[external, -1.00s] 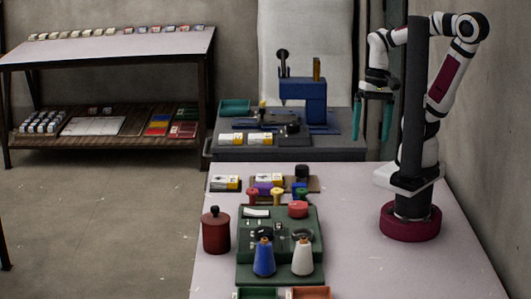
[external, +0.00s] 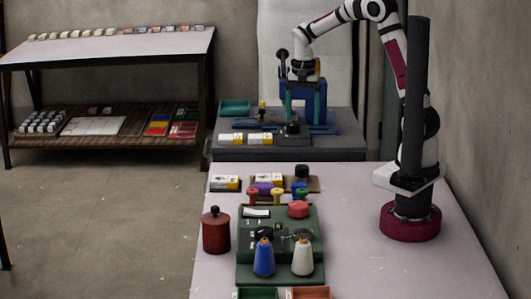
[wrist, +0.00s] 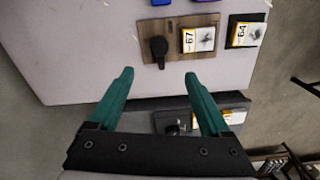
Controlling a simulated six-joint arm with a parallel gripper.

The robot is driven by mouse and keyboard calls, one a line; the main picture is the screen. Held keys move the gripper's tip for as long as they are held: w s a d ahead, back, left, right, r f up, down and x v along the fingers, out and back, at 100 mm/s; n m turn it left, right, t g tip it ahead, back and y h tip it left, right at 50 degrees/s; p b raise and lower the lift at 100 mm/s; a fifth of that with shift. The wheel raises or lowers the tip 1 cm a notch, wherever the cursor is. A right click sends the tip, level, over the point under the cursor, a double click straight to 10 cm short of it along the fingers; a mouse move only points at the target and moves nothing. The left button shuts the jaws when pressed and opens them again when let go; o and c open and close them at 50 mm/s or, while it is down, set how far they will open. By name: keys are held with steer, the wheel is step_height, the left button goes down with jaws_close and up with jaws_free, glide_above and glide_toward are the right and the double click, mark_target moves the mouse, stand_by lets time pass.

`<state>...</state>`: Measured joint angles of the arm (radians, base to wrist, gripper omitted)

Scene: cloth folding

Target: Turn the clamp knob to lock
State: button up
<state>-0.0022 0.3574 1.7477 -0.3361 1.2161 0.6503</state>
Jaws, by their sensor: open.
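My gripper (external: 303,118) is open and empty, its green fingers pointing down over the grey side bench, in front of the blue machine. It also shows open in the wrist view (wrist: 158,74). A small black knob on a dark block (external: 292,130) is on that bench, close to the fingers; in the wrist view a dark knob (wrist: 172,129) shows between the finger bases. A larger black-topped item (external: 301,172) stands on a wooden board on the near table; it also shows beyond the fingertips in the wrist view (wrist: 158,47). I cannot tell which is the clamp knob.
The blue machine (external: 296,88) stands behind the fingers. Labelled boxes (external: 259,139) and a green tray (external: 234,106) are on the side bench.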

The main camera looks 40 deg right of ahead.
mark_target(302, 166)
step_height(302, 166, down, 15)
steer(key=shift+r, duration=0.1)
jaws_close()
stand_by(0.4)
